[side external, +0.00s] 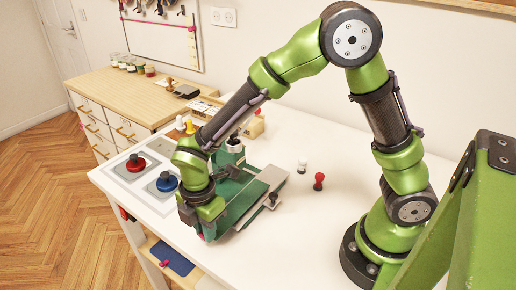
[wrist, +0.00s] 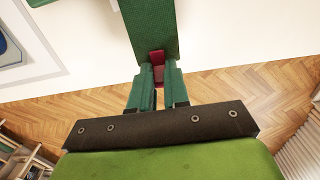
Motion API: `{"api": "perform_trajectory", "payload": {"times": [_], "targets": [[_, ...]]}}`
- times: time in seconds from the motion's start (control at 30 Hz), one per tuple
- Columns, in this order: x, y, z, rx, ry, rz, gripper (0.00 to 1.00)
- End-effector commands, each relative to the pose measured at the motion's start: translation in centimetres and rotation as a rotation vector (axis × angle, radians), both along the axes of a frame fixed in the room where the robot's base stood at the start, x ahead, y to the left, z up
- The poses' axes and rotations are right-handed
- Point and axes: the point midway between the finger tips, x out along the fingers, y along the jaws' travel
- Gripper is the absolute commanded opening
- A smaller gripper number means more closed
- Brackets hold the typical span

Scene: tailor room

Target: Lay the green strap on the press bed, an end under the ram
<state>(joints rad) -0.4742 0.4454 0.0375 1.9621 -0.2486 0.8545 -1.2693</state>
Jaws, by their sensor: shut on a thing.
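The green strap (wrist: 150,28) shows in the wrist view as a woven dark green band running up from my fingertips. A dark red piece (wrist: 157,58) sits at its near end. My gripper (wrist: 157,74) is shut on this end. In the side view my gripper (side external: 203,234) is low at the table's front edge, in front of the green press (side external: 268,178). The press has an upright post with a dark knob at its back. The strap blends with the press there, and my arm hides part of both. I cannot tell whether the far end is under the ram.
A red-knobbed (side external: 135,163) and a blue-knobbed disc (side external: 167,182) stand on pale squares left of the press. A white stamp (side external: 302,166) and a red stamp (side external: 319,181) stand to its right. The white table (side external: 310,220) is clear between press and arm base.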

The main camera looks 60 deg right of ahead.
Motion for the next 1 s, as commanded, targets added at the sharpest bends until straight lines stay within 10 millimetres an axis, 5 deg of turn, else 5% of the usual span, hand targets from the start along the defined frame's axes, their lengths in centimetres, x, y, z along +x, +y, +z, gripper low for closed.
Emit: {"api": "perform_trajectory", "payload": {"times": [0.33,0.37,0.57,1.0], "targets": [[0.0,0.0,-0.8,0.0,0.001,-0.001,0.0],[0.0,0.0,-0.8,0.0,0.001,-0.001,0.17],[0.0,0.0,-0.7,0.0,0.001,-0.001,0.46],[0.1,0.1,0.8,0.003,-0.004,0.0,0.46]]}}
